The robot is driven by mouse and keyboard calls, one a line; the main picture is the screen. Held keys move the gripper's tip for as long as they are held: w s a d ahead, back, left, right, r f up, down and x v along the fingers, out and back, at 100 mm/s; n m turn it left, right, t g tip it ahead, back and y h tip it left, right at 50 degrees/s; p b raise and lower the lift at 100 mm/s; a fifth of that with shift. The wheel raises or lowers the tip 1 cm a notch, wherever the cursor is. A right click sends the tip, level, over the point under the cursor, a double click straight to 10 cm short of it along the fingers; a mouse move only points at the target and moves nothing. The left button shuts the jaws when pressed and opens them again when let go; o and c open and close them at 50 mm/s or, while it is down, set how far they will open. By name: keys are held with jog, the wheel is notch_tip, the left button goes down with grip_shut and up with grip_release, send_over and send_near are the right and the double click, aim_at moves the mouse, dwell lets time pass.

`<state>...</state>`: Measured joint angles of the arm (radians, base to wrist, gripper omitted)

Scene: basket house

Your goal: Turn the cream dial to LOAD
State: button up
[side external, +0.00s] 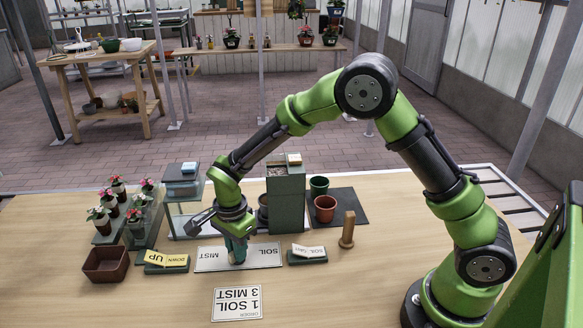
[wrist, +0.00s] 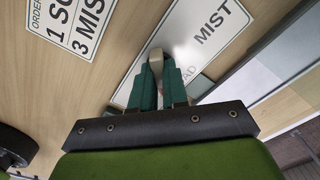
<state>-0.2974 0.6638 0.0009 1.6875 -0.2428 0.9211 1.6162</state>
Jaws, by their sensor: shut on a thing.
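My gripper (side external: 237,252) points down over the white plate (side external: 268,262) marked SOIL and MIST on the table. In the wrist view its two green fingers (wrist: 157,82) are shut on the cream dial (wrist: 156,60), whose rounded end shows between and beyond the fingertips. The MIST end of the plate (wrist: 212,38) lies up and right of the dial. Partial letters ending in "AD" show just right of the fingers; the rest of that word is hidden. In the side view the dial is hidden by my gripper.
An order card (side external: 237,303) reads 1 SOIL, 3 MIST. Yellow UP/DOWN sign (side external: 166,259) and white SOIL sign (side external: 308,251) flank the plate. A wooden peg (side external: 347,230), pots (side external: 325,208), a grey-green box tower (side external: 286,200), potted plants (side external: 101,220) and a brown bin (side external: 106,264) stand around.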

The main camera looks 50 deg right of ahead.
jog(key=n, duration=0.3)
jog(key=shift+f, duration=0.15)
jog(key=shift+n, duration=0.9)
jog(key=n, duration=0.4)
jog(key=o, duration=1.4)
jog(key=shift+o, duration=0.2)
jog(key=shift+r, duration=0.2)
jog(key=shift+r, duration=3.4)
